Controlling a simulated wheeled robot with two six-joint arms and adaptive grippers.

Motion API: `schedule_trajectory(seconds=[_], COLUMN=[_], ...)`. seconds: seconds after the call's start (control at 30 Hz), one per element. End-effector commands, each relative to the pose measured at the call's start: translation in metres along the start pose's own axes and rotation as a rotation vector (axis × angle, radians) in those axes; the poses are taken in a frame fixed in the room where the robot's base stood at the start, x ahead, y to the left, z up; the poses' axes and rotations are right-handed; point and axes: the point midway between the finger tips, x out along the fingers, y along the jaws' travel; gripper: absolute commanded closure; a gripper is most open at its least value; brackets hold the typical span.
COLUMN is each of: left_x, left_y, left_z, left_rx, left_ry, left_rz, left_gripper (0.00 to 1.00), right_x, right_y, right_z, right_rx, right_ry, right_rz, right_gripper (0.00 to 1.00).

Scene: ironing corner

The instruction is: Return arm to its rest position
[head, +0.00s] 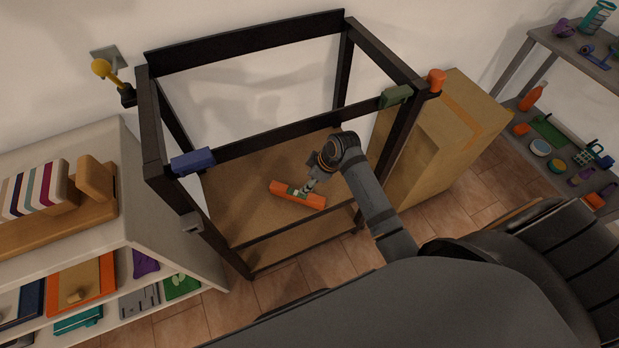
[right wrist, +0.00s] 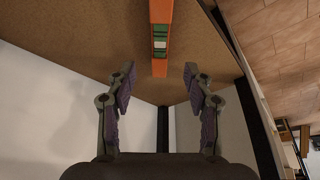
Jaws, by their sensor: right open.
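My right arm (head: 375,200) reaches into a dark open-frame stand in the head view. Its gripper (head: 312,186) is above the stand's brown lower shelf (head: 240,200), at an orange bar-shaped object (head: 298,195) with a green and white label. In the right wrist view the right gripper (right wrist: 158,88) is open, its two fingers wide apart with nothing between them. The orange object (right wrist: 161,20) lies on the brown board beyond the fingertips, in line with the gap. Whether the gripper touches it cannot be told from the head view. My left gripper does not show.
A cardboard box (head: 450,140) stands right of the stand. A pale shelf unit (head: 75,240) is at left, a grey rack (head: 575,65) at far right.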

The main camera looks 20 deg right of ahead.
Motion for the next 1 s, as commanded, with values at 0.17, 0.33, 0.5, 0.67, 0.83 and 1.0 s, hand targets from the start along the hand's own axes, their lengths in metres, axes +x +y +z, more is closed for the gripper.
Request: schedule_trajectory(seconds=[0.17, 0.33, 0.5, 0.67, 0.83, 1.0], left_x=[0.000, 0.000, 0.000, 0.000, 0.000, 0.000], left_y=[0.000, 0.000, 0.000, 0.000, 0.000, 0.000], left_z=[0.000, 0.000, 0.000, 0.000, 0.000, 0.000], left_rx=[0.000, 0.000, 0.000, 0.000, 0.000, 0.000], left_ry=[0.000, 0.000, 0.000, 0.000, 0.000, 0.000], left_rz=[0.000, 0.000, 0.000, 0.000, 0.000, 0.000], left_gripper=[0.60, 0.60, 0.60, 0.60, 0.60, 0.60], right_x=[-0.001, -0.001, -0.001, -0.009, -0.039, -0.073], right_y=[0.000, 0.000, 0.000, -0.011, -0.036, -0.056], right_z=[0.000, 0.000, 0.000, 0.019, 0.060, 0.089], right_rx=[0.001, 0.000, 0.000, 0.073, 0.272, 0.448], right_ry=[0.000, 0.000, 0.000, -0.030, -0.085, -0.111], right_rz=[0.000, -0.001, 0.000, 0.031, 0.130, 0.225], right_gripper=[0.48, 0.48, 0.48, 0.48, 0.48, 0.48])
